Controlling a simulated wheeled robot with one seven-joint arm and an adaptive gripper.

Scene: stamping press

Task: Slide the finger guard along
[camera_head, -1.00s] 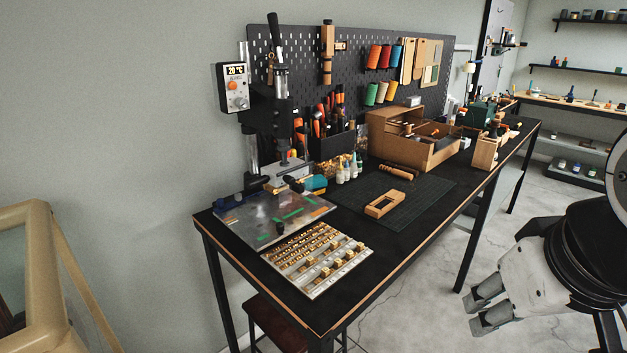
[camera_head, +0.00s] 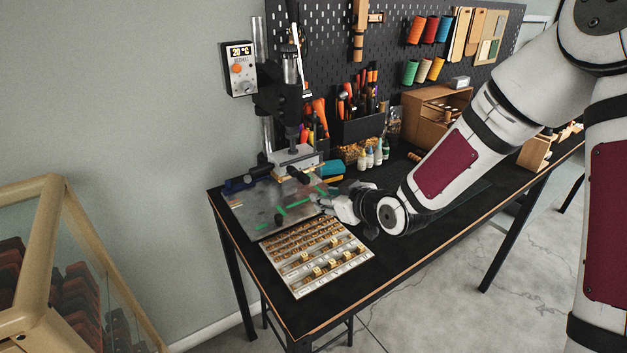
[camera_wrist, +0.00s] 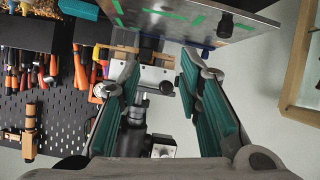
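The stamping press (camera_head: 288,100) stands at the table's left end, over a steel plate (camera_head: 250,205) with green strips. A dark knob (camera_head: 278,219) stands near the plate's front edge, and a dark bar shows under the press head. I cannot tell for certain which part is the finger guard. My gripper (camera_head: 332,203) is at the plate's right edge. In the wrist view my gripper (camera_wrist: 160,68) is open and empty, its teal pads apart. The press's pale block (camera_wrist: 155,78) shows between the fingers, beyond them. The plate (camera_wrist: 180,20) and knob (camera_wrist: 225,22) are at the top.
A tray of brass stamps (camera_head: 312,262) lies in front of the plate. Small bottles (camera_head: 370,158) and a teal object (camera_head: 332,168) stand behind my gripper. A tool rack (camera_head: 360,128) and pegboard (camera_head: 330,45) are at the back. My arm hides much of the table's right part.

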